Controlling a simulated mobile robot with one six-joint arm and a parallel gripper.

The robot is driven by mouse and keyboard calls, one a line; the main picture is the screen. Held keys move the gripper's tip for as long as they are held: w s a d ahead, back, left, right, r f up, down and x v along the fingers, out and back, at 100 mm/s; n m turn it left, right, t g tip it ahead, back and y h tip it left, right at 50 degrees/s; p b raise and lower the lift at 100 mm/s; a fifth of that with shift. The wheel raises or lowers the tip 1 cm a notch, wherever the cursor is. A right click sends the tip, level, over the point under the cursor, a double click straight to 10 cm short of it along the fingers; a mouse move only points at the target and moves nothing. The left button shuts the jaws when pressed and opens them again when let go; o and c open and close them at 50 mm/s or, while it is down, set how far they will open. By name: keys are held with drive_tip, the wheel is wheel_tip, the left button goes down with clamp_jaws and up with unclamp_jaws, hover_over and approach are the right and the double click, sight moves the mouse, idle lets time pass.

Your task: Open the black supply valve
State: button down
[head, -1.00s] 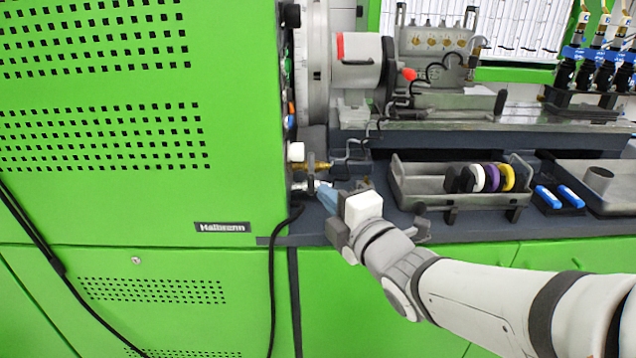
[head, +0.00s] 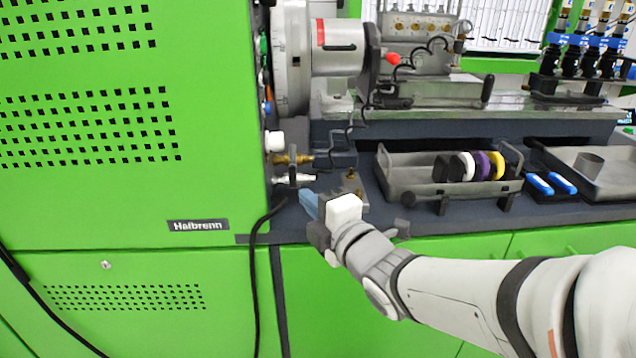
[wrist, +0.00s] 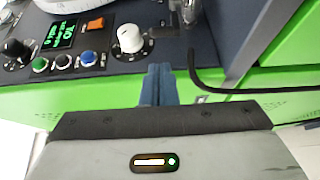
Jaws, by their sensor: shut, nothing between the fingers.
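My gripper (head: 306,197) is in front of the bench's left part, beside the green cabinet. Its blue fingers are together and empty, and they also show in the wrist view (wrist: 158,75). Just above the fingertips, a brass fitting (head: 290,160) and a silver fitting (head: 296,178) stick out of the cabinet's side, with a small dark upright part (head: 293,168) by them. I cannot tell whether this dark part is the black supply valve. In the wrist view, a black knob (wrist: 15,48) sits at the panel's far left, away from my fingers.
The wrist view shows a white knob (wrist: 130,38), an orange switch (wrist: 95,25) and a lit display (wrist: 62,33) on the panel. A black cable (head: 256,290) hangs down the cabinet front. A grey tray (head: 420,190) with coloured discs stands to the right.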

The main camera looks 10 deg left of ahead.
sight(293, 168)
drive_tip(key=x, duration=0.9)
drive_tip(key=shift+d, duration=0.1)
